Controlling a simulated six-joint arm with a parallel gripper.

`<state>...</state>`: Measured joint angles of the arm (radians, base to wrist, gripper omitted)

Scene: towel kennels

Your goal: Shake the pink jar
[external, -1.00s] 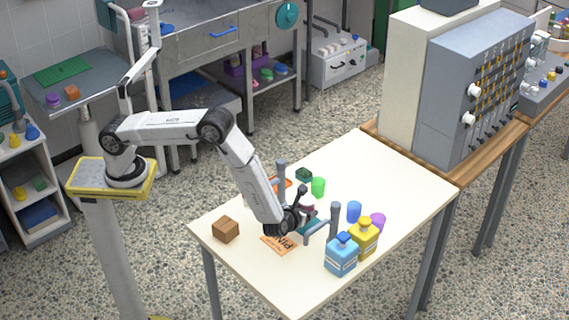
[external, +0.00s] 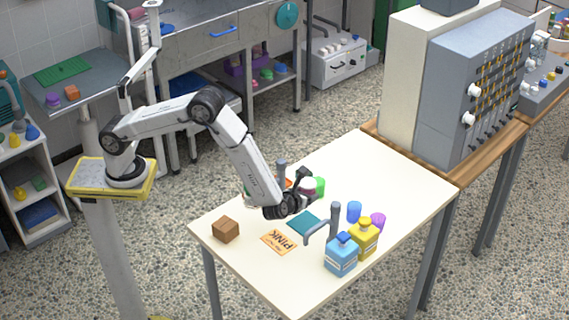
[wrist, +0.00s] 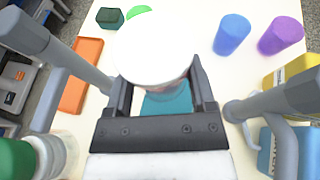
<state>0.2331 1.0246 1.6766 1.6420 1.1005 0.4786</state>
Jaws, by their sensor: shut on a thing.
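The pink jar (external: 309,185), with a broad white lid, is held in my gripper (external: 300,193) above the table. In the wrist view the white lid (wrist: 155,50) fills the middle between the fingers, and only a strip of pinkish body shows below it. My gripper (wrist: 160,95) is shut on the jar. A teal mat (external: 304,223) lies bare below and in front of the jar.
A green cup (external: 320,187) is behind. A brown block (external: 225,230) is at left. A green-lidded jar (wrist: 18,158) stands near.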

